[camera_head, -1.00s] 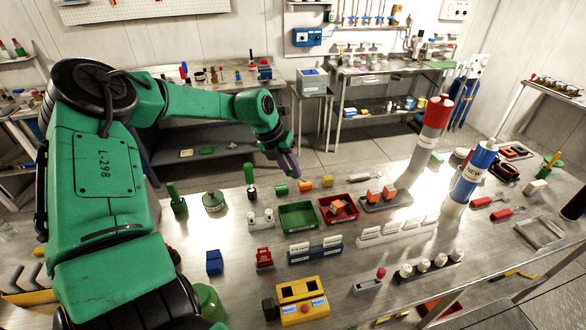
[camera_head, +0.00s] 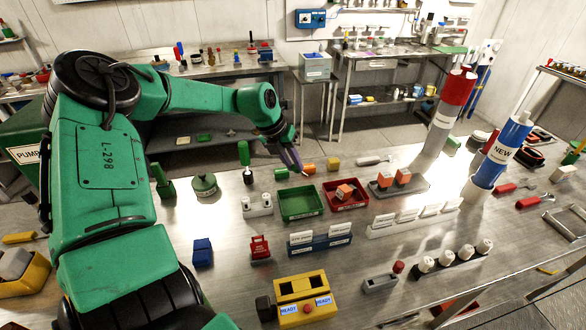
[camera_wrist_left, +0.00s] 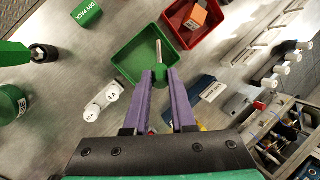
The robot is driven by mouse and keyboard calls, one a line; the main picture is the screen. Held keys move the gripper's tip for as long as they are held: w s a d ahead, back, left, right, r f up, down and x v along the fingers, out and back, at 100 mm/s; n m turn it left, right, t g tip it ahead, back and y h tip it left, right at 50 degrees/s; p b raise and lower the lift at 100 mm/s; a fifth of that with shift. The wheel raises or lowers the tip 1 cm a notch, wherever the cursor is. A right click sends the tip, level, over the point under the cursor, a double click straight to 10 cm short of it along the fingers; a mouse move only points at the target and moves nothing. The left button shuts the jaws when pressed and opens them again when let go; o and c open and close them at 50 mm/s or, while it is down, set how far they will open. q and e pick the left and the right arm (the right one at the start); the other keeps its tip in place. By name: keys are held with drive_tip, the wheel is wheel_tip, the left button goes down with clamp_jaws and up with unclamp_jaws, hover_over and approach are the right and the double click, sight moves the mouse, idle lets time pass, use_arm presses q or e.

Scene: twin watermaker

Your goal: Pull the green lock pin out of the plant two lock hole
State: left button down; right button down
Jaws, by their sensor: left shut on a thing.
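My left gripper (camera_head: 292,158) is above the back of the metal bench, behind the green tray in the head view. In the left wrist view its purple fingers (camera_wrist_left: 160,80) are shut on the green lock pin (camera_wrist_left: 158,77). The pin's grey shaft (camera_wrist_left: 158,50) points away from the fingers and looks free, with the green tray (camera_wrist_left: 140,57) beneath it. The pin is too small to make out in the head view. I cannot tell which hole is the plant two lock hole. My right gripper is not in view.
The green tray (camera_head: 300,215) and a red tray (camera_head: 345,207) sit mid-bench. A yellow box (camera_head: 303,300) with READY labels is at the front. Red-white and blue-white cylinders (camera_head: 498,155) stand at the right. Green-handled items stand at the left. Bare bench lies between the objects.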

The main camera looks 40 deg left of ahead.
use_arm(q)
drive_tip(key=shift+f, duration=0.4)
wheel_tip(320, 180, down, 8)
drive_tip(key=b, duration=0.5)
drive_tip(key=shift+s+r, duration=0.15)
drive_tip(key=shift+r, duration=0.1)
drive_tip(key=shift+d, duration=0.1)
drive_tip(key=shift+f, duration=0.1)
drive_tip(key=shift+f+b, duration=0.5)
drive_tip(key=shift+b, duration=0.15)
